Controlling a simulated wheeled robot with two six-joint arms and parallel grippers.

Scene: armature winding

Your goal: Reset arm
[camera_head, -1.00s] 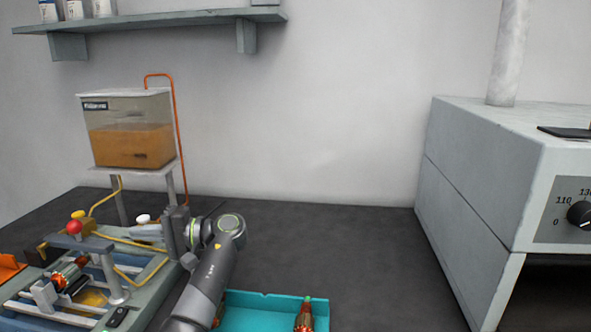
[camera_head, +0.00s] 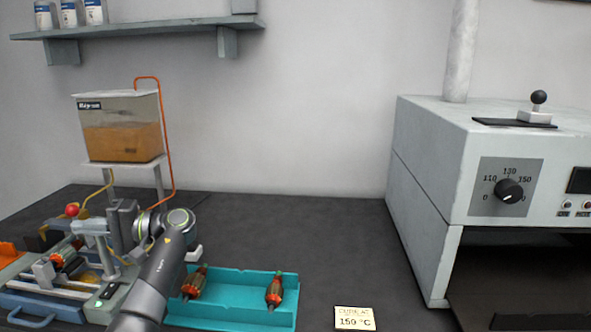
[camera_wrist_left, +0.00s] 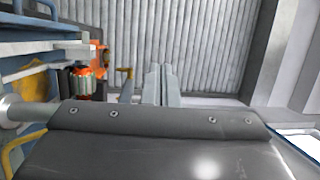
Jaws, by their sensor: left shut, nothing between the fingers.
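My left arm rises from the bottom edge in the head view, and its gripper (camera_head: 90,228) points left over the winding machine (camera_head: 40,302). The fingers are pale grey, close together and empty. In the left wrist view the gripper (camera_wrist_left: 159,84) shows two pale fingers side by side, with nothing visible between them. An orange and dark armature (camera_head: 66,259) sits in the machine, below and left of the fingers. My right gripper is not in view.
A teal tray (camera_head: 240,312) holding two armatures (camera_head: 196,282) (camera_head: 274,290) stands right of my arm. A resin tank (camera_head: 120,128) stands behind the machine. A grey oven (camera_head: 430,160) stands at the right. A 150 °C card (camera_head: 354,318) lies at the front. The middle bench is clear.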

